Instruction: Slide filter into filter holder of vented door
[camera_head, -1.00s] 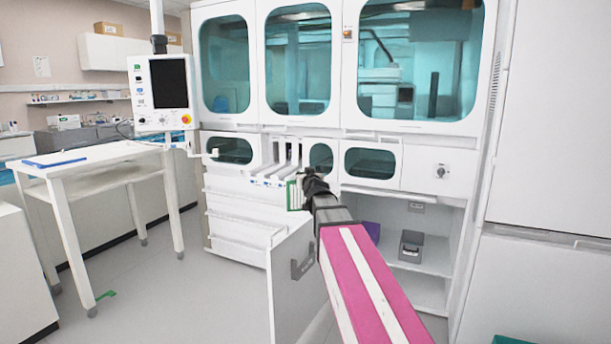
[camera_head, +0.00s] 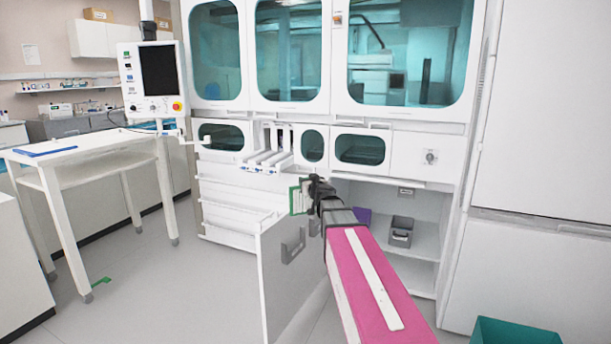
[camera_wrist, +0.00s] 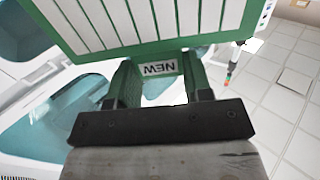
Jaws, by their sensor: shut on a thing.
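The filter has a green frame and white pleats. In the head view the filter (camera_head: 299,198) shows small and partly hidden behind my gripper (camera_head: 313,189). In the wrist view the filter (camera_wrist: 150,22) fills the top, with an upside-down "NEW" label on its near edge. My gripper (camera_wrist: 160,72) is shut on that edge, one finger on each side of the label. An open door panel (camera_head: 278,268) stands below and left of my arm, with a dark grey bracket (camera_head: 293,246) on its face. The filter is above the door, apart from it. I cannot make out its filter holder.
The white cabinet has an open lower bay with a grey bin (camera_head: 400,232) and a purple item (camera_head: 363,216). A white table (camera_head: 95,150) with a screen panel (camera_head: 159,80) stands at left. A teal bin (camera_head: 512,333) is at lower right.

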